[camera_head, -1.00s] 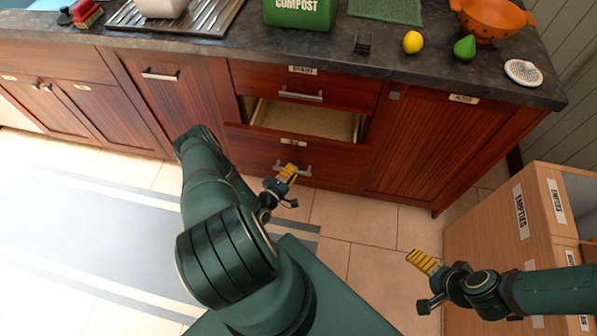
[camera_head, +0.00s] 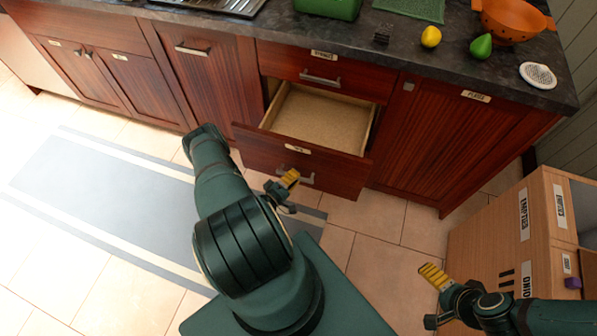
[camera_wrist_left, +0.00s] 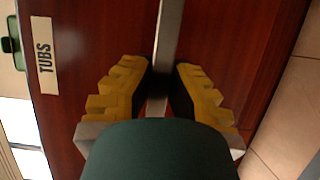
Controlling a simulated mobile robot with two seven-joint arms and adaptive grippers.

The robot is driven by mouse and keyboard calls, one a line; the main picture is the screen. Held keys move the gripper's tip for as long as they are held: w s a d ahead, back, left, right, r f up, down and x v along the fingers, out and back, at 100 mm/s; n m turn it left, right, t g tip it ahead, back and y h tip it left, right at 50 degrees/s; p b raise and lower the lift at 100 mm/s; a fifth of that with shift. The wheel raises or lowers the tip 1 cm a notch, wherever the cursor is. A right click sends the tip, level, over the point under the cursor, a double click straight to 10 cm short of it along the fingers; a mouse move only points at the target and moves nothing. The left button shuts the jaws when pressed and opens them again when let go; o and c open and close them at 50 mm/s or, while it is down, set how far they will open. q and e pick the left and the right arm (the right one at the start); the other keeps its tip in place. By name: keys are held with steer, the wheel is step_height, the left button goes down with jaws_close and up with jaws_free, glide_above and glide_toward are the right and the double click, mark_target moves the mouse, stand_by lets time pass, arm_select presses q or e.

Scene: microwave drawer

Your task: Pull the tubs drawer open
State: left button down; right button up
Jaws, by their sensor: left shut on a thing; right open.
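The tubs drawer (camera_head: 258,148) is the lower drawer of the middle cabinet and stands well out, its pale empty-looking interior (camera_head: 320,119) in view. Its label reads TUBS in the left wrist view (camera_wrist_left: 44,56). My left gripper (camera_head: 291,180) is at the drawer front, its yellow fingers shut on the metal bar handle (camera_wrist_left: 170,35), one finger on each side of the bar. In the head view, part of the handle (camera_head: 309,179) shows beside the fingers. My right gripper (camera_head: 433,275) is open and empty over the floor at the lower right.
A shut drawer (camera_head: 350,75) is above the tubs drawer. A lemon (camera_head: 431,37), a green pear-like fruit (camera_head: 481,46) and an orange colander (camera_head: 508,22) are on the counter. A wooden crate unit (camera_head: 490,222) stands at the right. Tiled floor (camera_head: 375,245) in front is clear.

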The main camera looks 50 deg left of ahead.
arm_select(q)
steer(key=s+d+p, duration=0.1)
steer(key=s+d, duration=0.3)
steer(key=s, duration=0.2)
steer(key=shift+p, duration=0.3)
arm_select(e)
steer(key=shift+s+d+r, duration=0.1)
steer(key=shift+s+r, duration=0.2)
steer(key=shift+r, duration=0.2)
steer(key=shift+s+d+r, duration=0.1)
steer(key=shift+s+r, duration=0.15)
steer(key=shift+r, duration=0.2)
arm_select(q)
steer(key=c, duration=0.9)
jaws_free()
steer(key=shift+s, duration=0.15)
steer(key=s+d, duration=0.2)
steer(key=s, duration=0.9)
steer(key=shift+s, duration=0.25)
